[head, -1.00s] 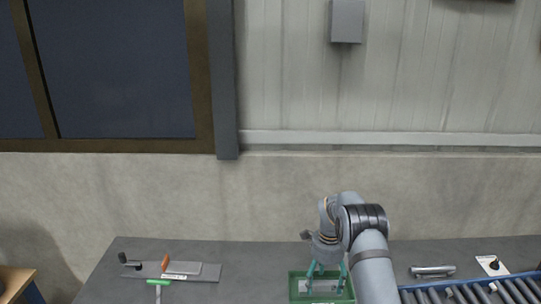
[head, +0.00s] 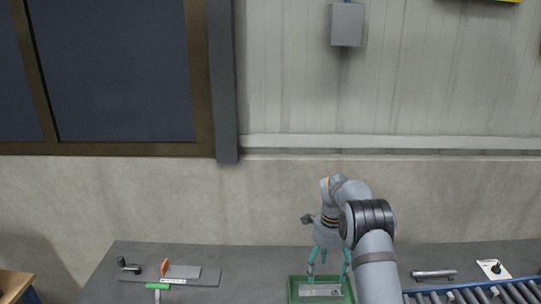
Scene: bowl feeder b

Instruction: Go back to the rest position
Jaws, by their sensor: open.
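My gripper (head: 327,272) is open in the head view, with its teal fingers pointing down and spread apart. It is above the green bin (head: 293,292) at the lower centre of the bench. A grey metal part (head: 319,290) lies in the bin beneath the fingers. Nothing shows between the fingertips. My arm comes up from the bottom edge and bends over toward the bin, covering part of the bin's right side.
The grey bench (head: 240,268) has free room left of the bin. A grey plate fixture (head: 203,278) with an orange piece (head: 165,267) and a green-topped tool (head: 157,286) are at left. A metal bar (head: 433,274), a white switch plate (head: 494,269) and a roller conveyor (head: 470,295) are at right.

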